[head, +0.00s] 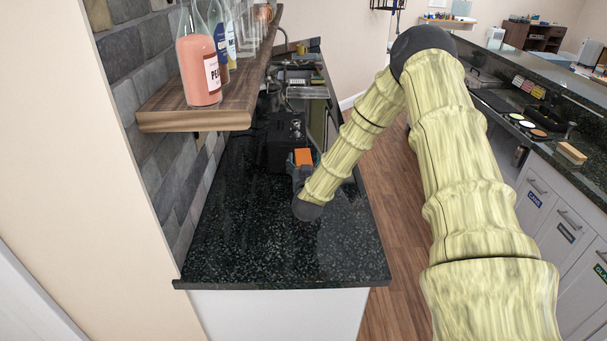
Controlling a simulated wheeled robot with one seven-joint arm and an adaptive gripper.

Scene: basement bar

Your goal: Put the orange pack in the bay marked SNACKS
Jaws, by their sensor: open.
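An orange block-like thing (303,157), which looks like the orange pack, shows on the dark counter just beyond the end of my arm. My gripper (299,173) is low over the counter, right in front of it and pointing away from the camera. The wrist hides most of the fingers, so I cannot tell whether they touch the pack or reach around it. The gripper is open. I cannot make out a bay marked SNACKS; the small labels in view are too small or turned to read.
A dark box-like appliance (284,138) stands behind the gripper. A wooden shelf (200,118) with bottles overhangs the counter's left side. The near part of the dark counter (285,250) is clear. Across the wooden floor, another counter carries trays and a wooden block (571,153).

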